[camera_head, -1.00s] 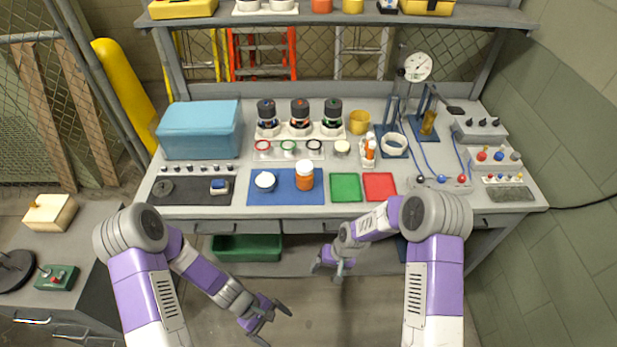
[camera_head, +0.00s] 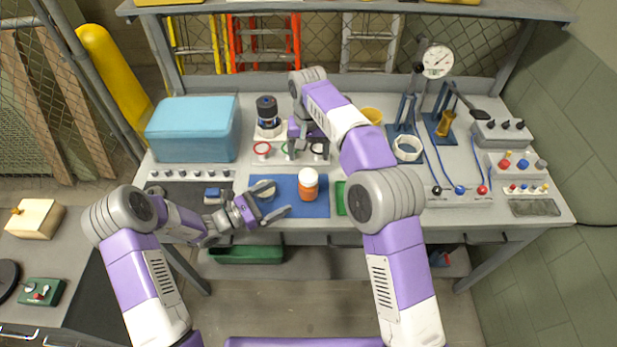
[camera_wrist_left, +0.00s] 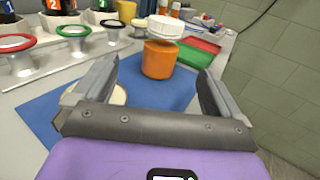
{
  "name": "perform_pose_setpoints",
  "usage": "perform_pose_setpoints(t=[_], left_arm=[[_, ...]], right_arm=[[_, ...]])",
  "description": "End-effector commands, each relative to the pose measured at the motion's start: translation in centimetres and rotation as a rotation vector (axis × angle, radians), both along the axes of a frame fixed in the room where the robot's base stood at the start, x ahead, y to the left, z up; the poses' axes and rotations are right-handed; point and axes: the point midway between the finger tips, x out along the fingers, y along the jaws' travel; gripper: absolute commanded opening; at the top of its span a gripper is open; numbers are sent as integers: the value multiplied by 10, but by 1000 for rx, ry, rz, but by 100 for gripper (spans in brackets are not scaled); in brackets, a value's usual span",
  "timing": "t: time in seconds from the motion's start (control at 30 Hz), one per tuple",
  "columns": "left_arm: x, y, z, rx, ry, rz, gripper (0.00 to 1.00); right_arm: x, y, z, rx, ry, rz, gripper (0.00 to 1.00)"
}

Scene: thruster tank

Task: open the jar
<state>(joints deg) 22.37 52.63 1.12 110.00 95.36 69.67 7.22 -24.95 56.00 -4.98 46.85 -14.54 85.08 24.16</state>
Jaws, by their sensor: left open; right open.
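The orange jar (camera_head: 308,189) with its white lid (camera_head: 308,176) stands upright on the blue mat (camera_head: 318,210). The lid sits on the jar in the left wrist view (camera_wrist_left: 165,27). My left gripper (camera_head: 281,197) is open and empty, just left of the jar and apart from it. In the left wrist view the jar (camera_wrist_left: 158,61) is ahead, between the two open fingers. My right gripper (camera_head: 304,150) is open, farther back, over the row of small coloured-rim dishes. My right arm hides part of the bench behind the jar.
A pale round object (camera_head: 263,189) lies on the mat beside my left gripper, partly covered by it in the left wrist view.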

Motion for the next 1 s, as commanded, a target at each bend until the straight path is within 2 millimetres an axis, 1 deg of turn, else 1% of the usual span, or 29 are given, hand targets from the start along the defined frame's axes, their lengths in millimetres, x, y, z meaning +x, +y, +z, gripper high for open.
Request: perform_pose_setpoints(t=[0.17,0.4,0.6,0.77,1.0], left_arm=[[11,-22,0,-1,-1,-6,99],[36,-62,0,1,-1,-6,99],[51,-88,0,1,1,-4,99],[58,-98,0,2,0,-4,99],[60,-101,-1,1,2,-2,99]], right_arm=[[0,0,-1,0,1,0,82],[0,0,-1,1,1,0,82],[0,0,-1,1,1,0,82],[0,0,-1,1,1,0,82],[0,0,-1,1,1,0,82]])
